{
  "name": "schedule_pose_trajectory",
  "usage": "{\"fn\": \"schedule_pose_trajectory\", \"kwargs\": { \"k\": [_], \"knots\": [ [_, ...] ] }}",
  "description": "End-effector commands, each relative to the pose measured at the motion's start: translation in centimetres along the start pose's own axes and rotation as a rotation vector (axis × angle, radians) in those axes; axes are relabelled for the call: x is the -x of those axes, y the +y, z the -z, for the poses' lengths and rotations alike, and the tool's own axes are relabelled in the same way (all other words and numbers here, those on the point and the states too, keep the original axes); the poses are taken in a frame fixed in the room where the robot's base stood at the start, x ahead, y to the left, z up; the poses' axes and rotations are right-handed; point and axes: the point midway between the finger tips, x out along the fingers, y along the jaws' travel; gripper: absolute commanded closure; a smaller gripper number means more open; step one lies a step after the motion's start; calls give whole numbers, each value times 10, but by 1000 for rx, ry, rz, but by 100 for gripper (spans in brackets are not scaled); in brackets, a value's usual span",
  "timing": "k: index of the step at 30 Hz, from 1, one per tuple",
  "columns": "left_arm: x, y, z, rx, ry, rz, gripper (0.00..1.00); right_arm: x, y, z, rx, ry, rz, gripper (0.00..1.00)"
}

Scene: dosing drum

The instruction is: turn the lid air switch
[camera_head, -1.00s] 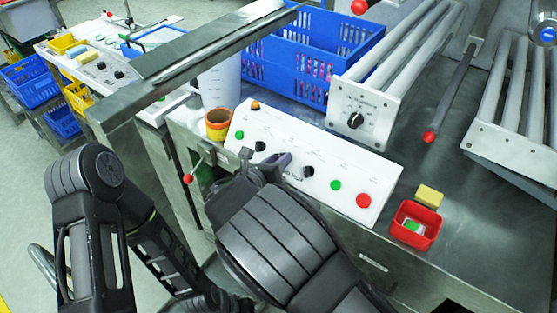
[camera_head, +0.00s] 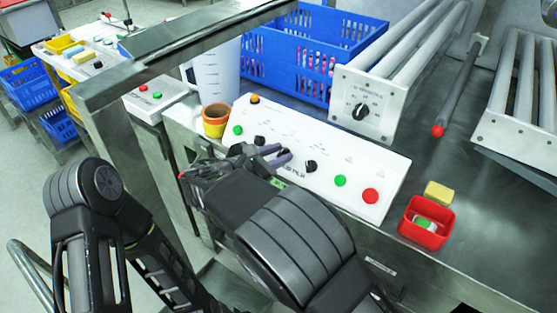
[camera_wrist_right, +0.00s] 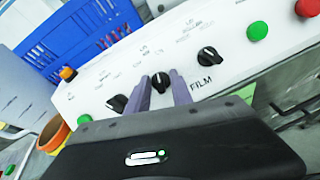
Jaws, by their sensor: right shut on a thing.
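The white sloped control panel (camera_head: 330,160) carries a row of black rotary knobs. In the right wrist view, my right gripper (camera_wrist_right: 161,88) has its two purple-grey fingers on either side of the middle black knob (camera_wrist_right: 160,80), shut on it. Black knobs stand apart on its left (camera_wrist_right: 117,103) and right (camera_wrist_right: 208,57); "FILM" is printed near the right one. The small labels are too blurred to tell which is lid air. In the head view, my right gripper (camera_head: 275,157) reaches the panel from below and its fingers hide the held knob. My left gripper is out of view.
The panel also has green buttons (camera_head: 340,181), a red button (camera_head: 371,196) and an orange one (camera_head: 254,98). A terracotta pot (camera_head: 216,121) stands at its left end. A red bin (camera_head: 427,222) and yellow sponge (camera_head: 438,193) lie right. A blue crate (camera_head: 300,55) is behind.

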Motion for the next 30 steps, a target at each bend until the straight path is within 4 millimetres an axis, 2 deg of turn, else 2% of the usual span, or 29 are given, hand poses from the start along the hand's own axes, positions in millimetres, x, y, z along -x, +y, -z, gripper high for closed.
{"fn": "schedule_pose_trajectory", "kwargs": {
  "k": [3, 12, 28, 29, 30],
  "knots": [
    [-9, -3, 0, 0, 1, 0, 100, 0, 0, 2, -87, 1, 24, 100],
    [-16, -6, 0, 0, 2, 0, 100, 0, 1, 1, -225, 1, 65, 100],
    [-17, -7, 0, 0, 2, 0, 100, 0, 1, 0, -254, 0, 75, 100],
    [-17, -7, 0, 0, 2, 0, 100, 0, 1, 0, -254, 0, 75, 71],
    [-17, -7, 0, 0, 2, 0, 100, 0, 1, 0, -254, 0, 75, 68]
  ]
}}
